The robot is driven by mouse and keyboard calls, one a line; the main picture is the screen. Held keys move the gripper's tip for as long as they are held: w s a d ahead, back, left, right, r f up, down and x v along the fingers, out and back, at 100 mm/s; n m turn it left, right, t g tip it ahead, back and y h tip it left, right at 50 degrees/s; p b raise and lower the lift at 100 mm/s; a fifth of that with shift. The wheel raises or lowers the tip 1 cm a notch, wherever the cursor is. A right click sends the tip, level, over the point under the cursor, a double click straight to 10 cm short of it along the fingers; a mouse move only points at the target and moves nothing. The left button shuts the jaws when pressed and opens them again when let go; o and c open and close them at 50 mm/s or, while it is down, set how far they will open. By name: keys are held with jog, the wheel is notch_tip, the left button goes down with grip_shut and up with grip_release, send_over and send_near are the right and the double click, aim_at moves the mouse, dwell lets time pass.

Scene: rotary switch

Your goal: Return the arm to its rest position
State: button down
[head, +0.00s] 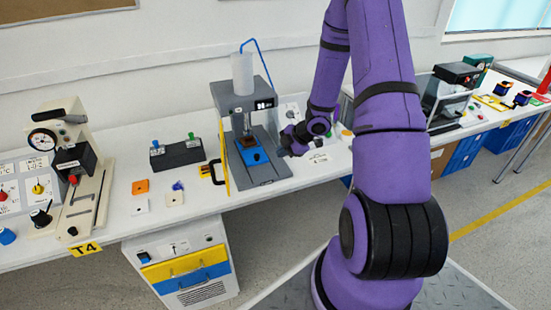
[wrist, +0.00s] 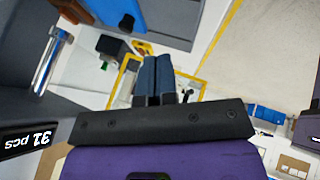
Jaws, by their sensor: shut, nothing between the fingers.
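My purple arm reaches from the right side of the head view over the bench. My gripper (head: 292,143) is small and partly hidden there, close to the right side of the grey machine (head: 262,170). In the wrist view my gripper (wrist: 155,62) has its two blue-grey fingers side by side, shut, with nothing between them. Beyond the fingertips are the white bench top and a yellow-edged frame (wrist: 125,75). The machine's display (wrist: 30,138) shows at the left of the wrist view. I cannot tell whether the gripper touches the machine.
A beige press (head: 85,195) stands farther left. Open floor (head: 500,225) lies at the right.

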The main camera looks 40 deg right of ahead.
jog(key=shift+v, duration=1.1)
jog(key=s+a+r+m+h, duration=0.15)
jog(key=r+m+h, duration=0.25)
jog(key=r, duration=0.9)
jog(key=s+a+r+m+h, duration=0.15)
jog(key=r+m+h, duration=0.3)
jog(key=r, duration=0.85)
jog(key=s+a+r+m+y, duration=0.2)
jog(key=s+a+r+m, duration=0.2)
jog(key=s+a, duration=0.3)
jog(key=s+a+r+m+y, duration=0.2)
jog(key=s+a+r+m, duration=0.2)
jog(key=s, duration=1)
jog(key=a+r, duration=0.3)
jog(key=a, duration=0.1)
jog(key=shift+s+r+g, duration=0.2)
jog(key=shift+s+g, duration=0.1)
jog(key=shift+s, duration=0.05)
